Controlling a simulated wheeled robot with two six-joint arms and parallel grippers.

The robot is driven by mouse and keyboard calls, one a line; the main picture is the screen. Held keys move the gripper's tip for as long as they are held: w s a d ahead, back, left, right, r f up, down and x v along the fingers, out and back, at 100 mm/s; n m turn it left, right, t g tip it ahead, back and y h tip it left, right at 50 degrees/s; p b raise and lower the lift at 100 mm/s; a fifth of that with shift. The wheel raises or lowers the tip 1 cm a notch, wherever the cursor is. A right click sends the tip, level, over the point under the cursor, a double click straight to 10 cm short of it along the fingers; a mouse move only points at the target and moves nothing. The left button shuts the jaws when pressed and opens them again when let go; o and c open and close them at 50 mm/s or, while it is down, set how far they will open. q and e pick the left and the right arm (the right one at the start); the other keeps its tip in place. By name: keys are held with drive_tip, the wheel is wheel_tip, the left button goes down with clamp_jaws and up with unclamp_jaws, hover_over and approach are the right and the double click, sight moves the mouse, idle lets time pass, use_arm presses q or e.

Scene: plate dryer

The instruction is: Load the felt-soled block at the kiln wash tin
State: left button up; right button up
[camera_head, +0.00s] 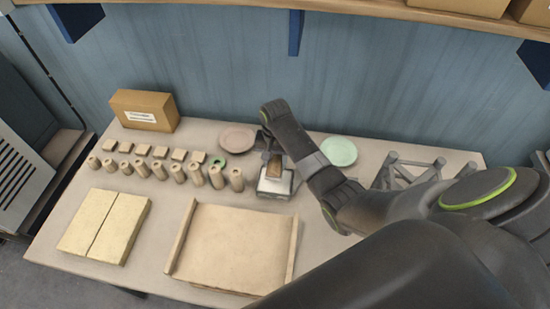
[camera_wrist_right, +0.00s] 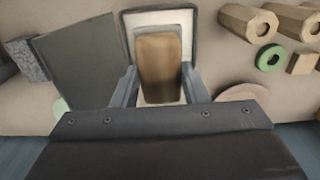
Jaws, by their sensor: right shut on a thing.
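My right gripper (camera_head: 271,158) is shut on a brown block (camera_head: 273,170), with the fingers pointing down at the table's middle. In the right wrist view the block (camera_wrist_right: 160,62) sits between the two fingers (camera_wrist_right: 160,88). I cannot tell whether the block touches the tin's contents. The block's underside is hidden. My left gripper is not in view.
Several clay posts (camera_head: 197,175) and small square pieces stand left of the tin, with a green ring (camera_wrist_right: 269,58). A pink plate (camera_head: 237,138) and green plate (camera_head: 340,151) lie behind. A wide board (camera_head: 235,240) is in front; a grey rack (camera_head: 415,170) stands right.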

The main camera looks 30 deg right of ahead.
sight(275, 168)
drive_tip(key=shift+w+d, duration=0.1)
drive_tip(key=shift+w, duration=0.05)
drive_tip(key=shift+f, duration=0.15)
drive_tip(key=shift+s+a+f, duration=0.2)
drive_tip(key=shift+s+f, duration=0.15)
drive_tip(key=shift+f, duration=0.3)
drive_tip(key=f, duration=0.1)
drive_tip(key=f+b, duration=0.1)
drive_tip(key=f, duration=0.1)
drive_tip(key=shift+w+d, duration=0.1)
drive_tip(key=shift+w, duration=0.1)
drive_tip(key=shift+f+b, duration=0.4)
drive_tip(key=shift+b, duration=0.2)
use_arm(q)
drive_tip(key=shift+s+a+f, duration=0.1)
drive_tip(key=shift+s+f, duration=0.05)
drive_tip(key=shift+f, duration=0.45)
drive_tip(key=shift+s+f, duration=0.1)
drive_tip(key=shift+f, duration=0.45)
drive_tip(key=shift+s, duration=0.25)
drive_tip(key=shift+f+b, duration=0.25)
drive_tip(key=shift+b, duration=0.05)
use_arm(e)
drive_tip(key=shift+s+f, duration=0.1)
drive_tip(key=shift+f, duration=0.5)
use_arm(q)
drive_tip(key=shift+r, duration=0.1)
use_arm(e)
drive_tip(key=shift+r, duration=0.1)
